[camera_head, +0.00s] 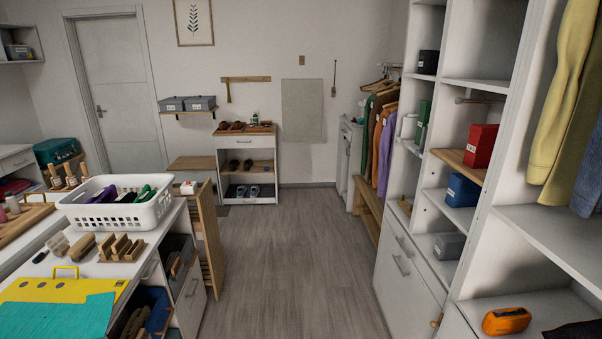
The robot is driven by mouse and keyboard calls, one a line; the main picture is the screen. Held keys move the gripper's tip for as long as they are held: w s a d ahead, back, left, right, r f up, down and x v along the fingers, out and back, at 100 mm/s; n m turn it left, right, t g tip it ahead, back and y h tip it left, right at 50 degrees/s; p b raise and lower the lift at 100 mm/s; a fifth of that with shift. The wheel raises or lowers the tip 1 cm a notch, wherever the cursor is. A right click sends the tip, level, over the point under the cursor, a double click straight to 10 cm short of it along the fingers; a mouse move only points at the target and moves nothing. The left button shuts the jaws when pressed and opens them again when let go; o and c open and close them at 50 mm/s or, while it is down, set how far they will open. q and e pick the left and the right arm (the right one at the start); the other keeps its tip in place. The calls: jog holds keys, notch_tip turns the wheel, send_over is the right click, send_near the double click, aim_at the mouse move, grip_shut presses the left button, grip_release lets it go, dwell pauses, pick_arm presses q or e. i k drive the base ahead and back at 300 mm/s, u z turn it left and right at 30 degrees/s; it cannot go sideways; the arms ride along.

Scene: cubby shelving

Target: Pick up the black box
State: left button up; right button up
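A small black box (428,62) stands in a high cubby of the white shelving on the right, towards the back. It rests on the cubby's shelf board, close to the front edge. Neither of my grippers shows in the head view, so their position relative to the box is not seen.
Cubbies nearby hold a green box (423,112), red box (480,145), blue box (461,190) and grey box (448,246). An orange device (506,321) lies lower right. A counter with a white basket (118,212) stands left. The wooden floor (285,260) between is clear.

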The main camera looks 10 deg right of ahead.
aim_at(428, 61)
jog(key=z, duration=0.6)
jog(key=i, duration=1)
jog(key=z, duration=0.6)
jog(key=k, duration=0.65)
jog(key=u, duration=0.65)
jog(key=i, duration=1.7)
jog(key=z, duration=1.05)
jog(key=i, duration=0.65)
jog(key=z, duration=0.6)
